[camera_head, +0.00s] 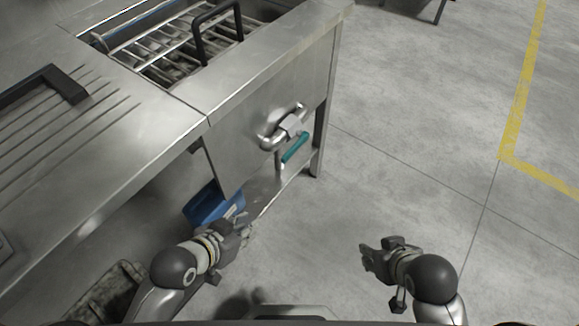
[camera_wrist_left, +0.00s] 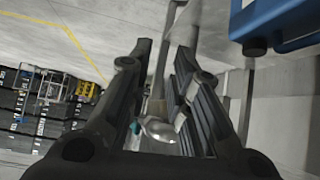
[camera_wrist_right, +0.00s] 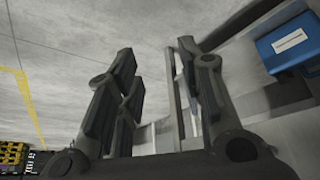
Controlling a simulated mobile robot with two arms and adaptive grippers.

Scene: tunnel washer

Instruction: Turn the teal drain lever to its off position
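The teal drain lever (camera_head: 295,147) sits below a bent steel drain pipe (camera_head: 281,131) on the end face of the steel washer. It slants up to the right. In the left wrist view a small teal patch (camera_wrist_left: 135,127) shows beside the shiny pipe (camera_wrist_left: 158,130), seen between and below the fingers. My left gripper (camera_head: 245,229) is in front of and below the lever, apart from it; its fingers are open and empty in its wrist view (camera_wrist_left: 165,55). My right gripper (camera_head: 368,253) is over open floor to the lever's right, open and empty in its wrist view (camera_wrist_right: 155,55).
The steel washer counter (camera_head: 130,130) fills the left, with a dish rack (camera_head: 175,45) in its tank. A lower shelf and leg (camera_head: 318,130) stand near the lever. A blue container (camera_head: 210,203) is under the counter. The floor at right is clear.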

